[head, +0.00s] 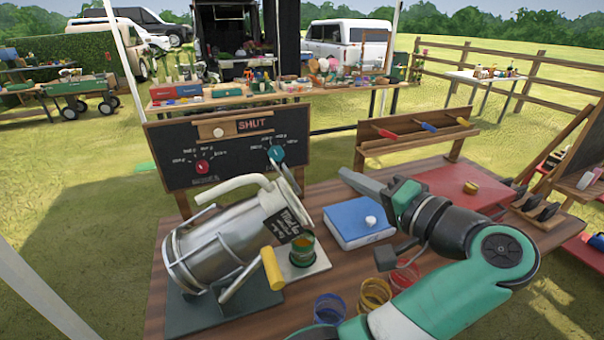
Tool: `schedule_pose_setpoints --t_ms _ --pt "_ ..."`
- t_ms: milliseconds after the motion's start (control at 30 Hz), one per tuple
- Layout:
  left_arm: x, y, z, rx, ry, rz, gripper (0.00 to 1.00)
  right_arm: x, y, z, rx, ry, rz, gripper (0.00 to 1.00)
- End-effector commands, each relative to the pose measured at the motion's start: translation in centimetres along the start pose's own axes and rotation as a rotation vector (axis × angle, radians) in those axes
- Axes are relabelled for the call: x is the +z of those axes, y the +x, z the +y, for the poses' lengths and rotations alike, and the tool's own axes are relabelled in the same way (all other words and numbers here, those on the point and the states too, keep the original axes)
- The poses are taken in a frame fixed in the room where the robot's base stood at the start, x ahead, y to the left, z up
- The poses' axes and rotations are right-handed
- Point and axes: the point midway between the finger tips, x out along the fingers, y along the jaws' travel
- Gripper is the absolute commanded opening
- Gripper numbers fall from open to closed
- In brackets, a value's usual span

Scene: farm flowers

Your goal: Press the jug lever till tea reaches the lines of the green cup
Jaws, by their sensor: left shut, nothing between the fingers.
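The silver jug (215,250) lies tilted in a frame on a dark base, left of centre on the wooden table. Its lever (239,281) ends in a yellow handle (272,268) at the jug's front right. The green cup (301,252) stands on a pale plate (318,266) beside the jug, partly behind the dark label at the jug's mouth. Its lines and tea level are too small to tell. My left gripper (348,178) is shut and empty, above the table behind the blue box, right of the jug and apart from the lever. My right gripper is not in view.
A blue box (347,235) with a white knob sits right of the cup. Blue (330,308), orange (375,293) and red (404,275) cups stand at the front near my arm. A dial board (225,160) reading SHUT stands behind the jug. A red box (463,184) lies at right.

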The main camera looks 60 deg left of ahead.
Motion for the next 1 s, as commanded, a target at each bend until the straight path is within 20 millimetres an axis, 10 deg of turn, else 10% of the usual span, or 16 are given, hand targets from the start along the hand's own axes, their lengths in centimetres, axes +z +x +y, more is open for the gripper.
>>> schedule_pose_setpoints --t_ms 533,1000 --pt "0.3 10.1 0.3 -0.002 -0.003 -0.004 0.0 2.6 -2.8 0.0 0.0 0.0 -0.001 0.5" --pt "4.0 10.8 0.0 -0.001 0.001 0.0 0.0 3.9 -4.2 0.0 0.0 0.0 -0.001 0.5"
